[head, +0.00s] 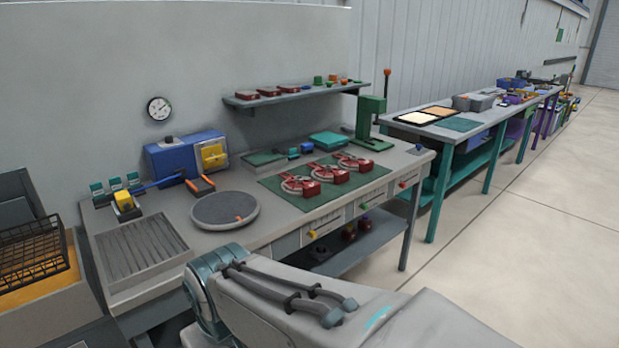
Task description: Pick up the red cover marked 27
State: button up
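Three red-and-pale parts sit in a row on a green mat (273,186) on the workbench: a near one (311,188), a middle one (338,177) and a far one (364,164). Several flat red pieces (268,91) lie on the wall shelf (240,103). No number can be read on any red piece, so I cannot tell which is the cover marked 27. My arm fills the bottom of the head view. My gripper is not in view.
A grey round turntable (222,209) and a ribbed tray (135,258) occupy the bench's left half. A blue box (180,158) and a green press (369,125) stand behind. A wire basket (38,262) is at left. Open floor (500,230) lies to the right.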

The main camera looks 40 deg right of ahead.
aim_at(306, 187)
jog(key=z, duration=1.3)
jog(key=i, duration=0.9)
jog(key=z, duration=0.4)
jog(key=i, duration=0.75)
jog(key=u, duration=0.2)
